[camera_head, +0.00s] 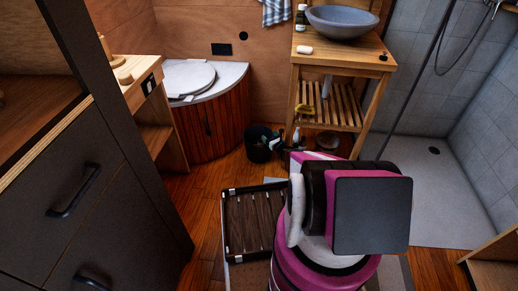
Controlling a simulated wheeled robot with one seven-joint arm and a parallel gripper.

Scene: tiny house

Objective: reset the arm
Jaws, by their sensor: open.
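My arm (325,240), in magenta, white and black, rises at the lower middle of the head view. It looks folded close to my body, with a large dark block facing the camera. My gripper and its fingertips do not show; they may be hidden behind the arm links. I see nothing held.
A wooden washstand with a grey basin (343,21) stands behind the arm. A round-lidded toilet (188,79) is back left, with a dark bin (259,145) beside it. Dark drawers (75,200) are close on the left. The grey shower floor (430,190) is clear at right.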

